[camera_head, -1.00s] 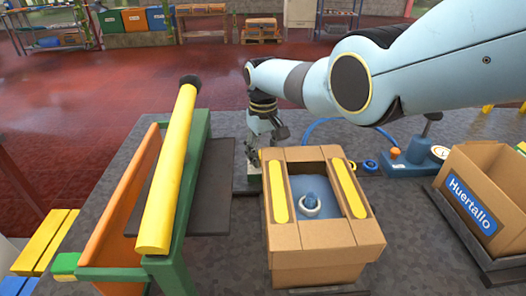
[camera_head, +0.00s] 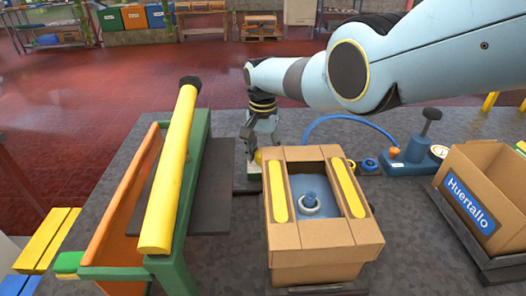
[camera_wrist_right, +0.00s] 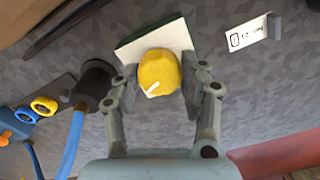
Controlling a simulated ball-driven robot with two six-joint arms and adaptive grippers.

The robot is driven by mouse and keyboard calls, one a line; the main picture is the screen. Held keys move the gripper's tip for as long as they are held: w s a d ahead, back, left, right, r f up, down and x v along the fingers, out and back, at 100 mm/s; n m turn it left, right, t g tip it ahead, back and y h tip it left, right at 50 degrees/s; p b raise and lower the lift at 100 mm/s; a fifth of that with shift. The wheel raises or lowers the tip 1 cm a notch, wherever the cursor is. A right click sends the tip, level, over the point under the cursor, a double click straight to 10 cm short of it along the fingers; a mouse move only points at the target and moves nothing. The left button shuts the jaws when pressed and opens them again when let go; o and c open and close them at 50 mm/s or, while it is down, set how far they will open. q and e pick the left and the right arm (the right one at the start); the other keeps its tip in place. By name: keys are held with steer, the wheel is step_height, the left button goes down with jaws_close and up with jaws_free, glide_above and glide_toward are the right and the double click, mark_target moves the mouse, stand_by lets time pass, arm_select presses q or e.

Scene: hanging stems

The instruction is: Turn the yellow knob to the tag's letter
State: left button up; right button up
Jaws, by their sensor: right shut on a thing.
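In the right wrist view the yellow knob (camera_wrist_right: 158,72) is round, with a white pointer mark on its lower-left side. It stands before a pale plate (camera_wrist_right: 130,50) with a dark green edge. My right gripper (camera_wrist_right: 160,88) is shut on the knob, one finger on each side. A white tag (camera_wrist_right: 248,36) lies up and to the right; its dark print is too small to read surely. In the head view the knob (camera_head: 258,157) is a small yellow patch behind the cardboard box, beside my right gripper (camera_head: 256,150). My left gripper is not in view.
An open cardboard box (camera_head: 312,240) with yellow strips stands in front of my right gripper. A yellow bar (camera_head: 170,170) on a green frame is left. A blue pump-like device (camera_head: 412,160) with a hose and a "Huertallo" box (camera_head: 470,200) are right.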

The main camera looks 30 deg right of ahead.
steer(key=shift+m, duration=0.6)
steer(key=o, duration=1.2)
steer(key=shift+c, duration=0.2)
step_height(320, 180, up, 12)
steer(key=shift+f, duration=0.1)
